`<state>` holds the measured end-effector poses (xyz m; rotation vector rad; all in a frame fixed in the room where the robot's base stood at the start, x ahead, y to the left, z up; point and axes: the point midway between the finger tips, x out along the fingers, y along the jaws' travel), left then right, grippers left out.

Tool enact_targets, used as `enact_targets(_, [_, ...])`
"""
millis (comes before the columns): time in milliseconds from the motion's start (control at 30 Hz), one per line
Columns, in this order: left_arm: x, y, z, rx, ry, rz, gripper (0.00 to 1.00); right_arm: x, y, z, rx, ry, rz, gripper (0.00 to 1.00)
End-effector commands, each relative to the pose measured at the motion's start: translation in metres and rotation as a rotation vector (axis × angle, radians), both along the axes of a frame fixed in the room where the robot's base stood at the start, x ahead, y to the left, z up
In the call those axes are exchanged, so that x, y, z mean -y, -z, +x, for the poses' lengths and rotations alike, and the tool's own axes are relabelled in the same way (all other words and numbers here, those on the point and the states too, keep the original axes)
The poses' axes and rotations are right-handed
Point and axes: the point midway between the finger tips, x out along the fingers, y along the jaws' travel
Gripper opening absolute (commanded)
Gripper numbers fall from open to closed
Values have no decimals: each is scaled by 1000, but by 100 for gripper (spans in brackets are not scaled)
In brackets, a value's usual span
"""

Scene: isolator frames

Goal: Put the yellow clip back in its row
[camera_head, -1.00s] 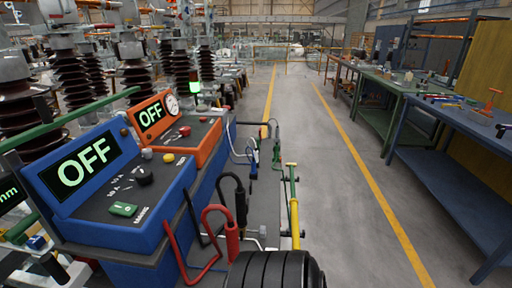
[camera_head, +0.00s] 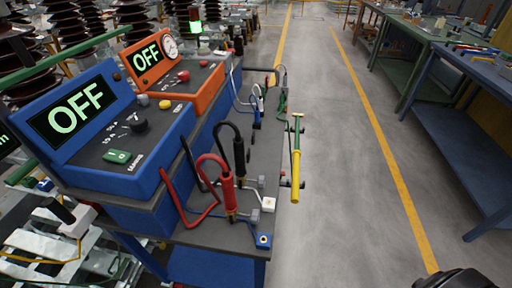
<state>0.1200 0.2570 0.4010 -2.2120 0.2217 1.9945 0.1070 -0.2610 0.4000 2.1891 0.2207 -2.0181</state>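A row of clips with cables stands along the grey bench top (camera_head: 205,237). The red clip (camera_head: 228,190) is nearest, with the black clip (camera_head: 239,157) just behind it. A blue clip (camera_head: 256,108) and a green clip (camera_head: 282,103) are farther back. A small yellow piece (camera_head: 270,80) shows at the far end, partly hidden. It may be the yellow clip, but it is too small to tell. Neither of my grippers shows clearly. A dark rounded part (camera_head: 455,280), likely of my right arm, is at the bottom right edge.
A blue OFF unit (camera_head: 135,150) and an orange OFF unit (camera_head: 190,80) stand left of the clips. A yellow-green rod (camera_head: 296,160) is along the bench's right edge. The floor (camera_head: 345,190) is clear up to the blue table (camera_head: 455,125).

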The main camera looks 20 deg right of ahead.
Motion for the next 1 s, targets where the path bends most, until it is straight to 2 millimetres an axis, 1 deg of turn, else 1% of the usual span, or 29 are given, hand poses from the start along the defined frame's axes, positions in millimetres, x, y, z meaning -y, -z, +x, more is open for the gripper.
enact_targets(300, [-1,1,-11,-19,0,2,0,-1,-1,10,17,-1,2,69])
enact_targets(467, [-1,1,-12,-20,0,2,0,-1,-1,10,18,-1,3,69])
enact_targets(567, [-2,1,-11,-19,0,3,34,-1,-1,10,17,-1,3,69])
enact_targets(600, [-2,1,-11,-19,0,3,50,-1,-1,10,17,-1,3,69])
enact_targets(633, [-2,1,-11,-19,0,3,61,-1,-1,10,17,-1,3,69])
enact_targets(667, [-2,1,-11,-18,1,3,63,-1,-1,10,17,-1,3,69])
enact_targets(933, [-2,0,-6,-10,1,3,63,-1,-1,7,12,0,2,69])
enact_targets(1000, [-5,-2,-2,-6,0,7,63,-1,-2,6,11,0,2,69])
